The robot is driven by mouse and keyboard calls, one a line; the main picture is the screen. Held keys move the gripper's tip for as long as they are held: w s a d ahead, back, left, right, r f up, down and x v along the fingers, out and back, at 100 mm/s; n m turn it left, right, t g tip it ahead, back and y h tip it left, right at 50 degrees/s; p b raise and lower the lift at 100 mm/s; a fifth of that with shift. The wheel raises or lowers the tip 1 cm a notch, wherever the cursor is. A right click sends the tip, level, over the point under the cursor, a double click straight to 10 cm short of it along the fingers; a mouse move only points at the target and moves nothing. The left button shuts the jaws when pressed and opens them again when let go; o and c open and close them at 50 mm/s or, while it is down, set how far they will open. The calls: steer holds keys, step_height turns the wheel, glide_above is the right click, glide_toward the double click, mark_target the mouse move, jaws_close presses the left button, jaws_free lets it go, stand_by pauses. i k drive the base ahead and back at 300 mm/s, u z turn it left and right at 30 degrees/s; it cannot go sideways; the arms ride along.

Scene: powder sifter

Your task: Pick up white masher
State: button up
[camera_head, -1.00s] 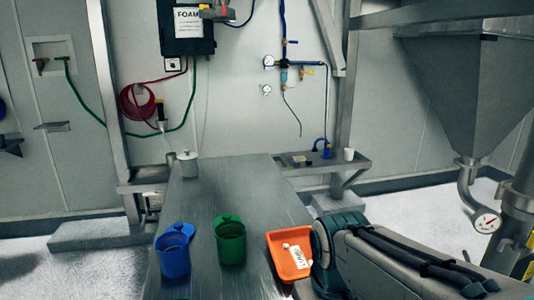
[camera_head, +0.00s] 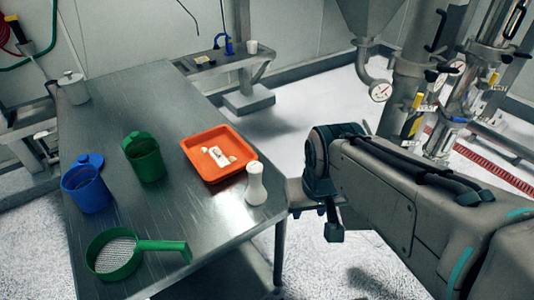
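The white masher (camera_head: 256,186) stands upright near the right edge of the metal table (camera_head: 132,223). It has a narrow waist and a wider base. My gripper (camera_head: 322,216) hangs beyond the table's right edge, to the right of the masher and apart from it. It is partly hidden by my arm, and its finger opening does not show clearly. Nothing can be seen held in it.
An orange tray (camera_head: 239,146) with small white items lies just behind the masher. A blue jug (camera_head: 86,190), a green jug (camera_head: 146,160) and a green-rimmed sieve (camera_head: 113,256) stand to the left. A lidded metal pot (camera_head: 74,89) is at the far left corner.

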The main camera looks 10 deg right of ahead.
mark_target(255, 195)
steer(key=z, duration=0.15)
steer(key=k, duration=0.15)
steer(key=z, duration=1.95)
steer(key=k, duration=0.95)
steer(key=u, duration=1.15)
steer(key=i, duration=0.5)
steer(key=u, duration=0.05)
